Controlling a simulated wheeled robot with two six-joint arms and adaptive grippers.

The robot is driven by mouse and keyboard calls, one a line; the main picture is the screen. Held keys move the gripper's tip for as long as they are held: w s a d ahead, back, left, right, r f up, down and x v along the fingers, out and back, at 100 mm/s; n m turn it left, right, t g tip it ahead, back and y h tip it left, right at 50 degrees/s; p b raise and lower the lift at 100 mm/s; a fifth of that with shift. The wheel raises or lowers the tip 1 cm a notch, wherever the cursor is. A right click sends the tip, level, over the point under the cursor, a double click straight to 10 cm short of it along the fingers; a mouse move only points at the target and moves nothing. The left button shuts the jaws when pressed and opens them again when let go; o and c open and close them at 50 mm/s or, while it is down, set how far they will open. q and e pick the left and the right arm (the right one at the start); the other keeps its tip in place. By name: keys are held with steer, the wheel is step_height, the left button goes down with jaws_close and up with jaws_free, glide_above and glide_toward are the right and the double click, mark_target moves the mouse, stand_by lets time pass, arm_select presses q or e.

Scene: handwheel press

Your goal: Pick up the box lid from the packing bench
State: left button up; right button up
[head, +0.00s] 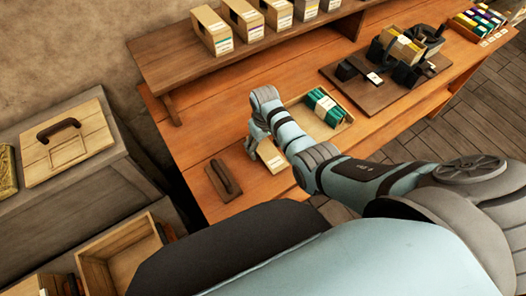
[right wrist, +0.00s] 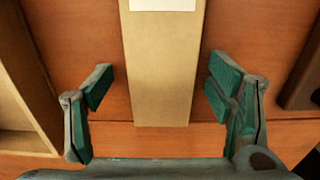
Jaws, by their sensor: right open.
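The box lid (head: 270,156) is a tan cardboard piece with a white label, lying on the orange-brown wooden packing bench (head: 200,145). My right gripper (head: 258,142) is above it, partly covering it in the head view. In the right wrist view the lid (right wrist: 163,75) runs lengthwise between the two fingers of my open right gripper (right wrist: 161,78). My left gripper is not in view.
Right of the lid is an open cardboard tray (head: 341,131) with green packs (head: 324,106). Left of it lies a dark wooden block with a handle (head: 224,180). A raised shelf (head: 190,68) with several boxes runs behind. A dark board (head: 375,97) with black fixtures stands further right.

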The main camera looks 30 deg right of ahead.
steer(key=shift+s+r, duration=0.15)
steer(key=shift+r, duration=0.1)
steer(key=c, duration=0.5)
steer(key=shift+a, duration=0.1)
steer(key=c, duration=0.7)
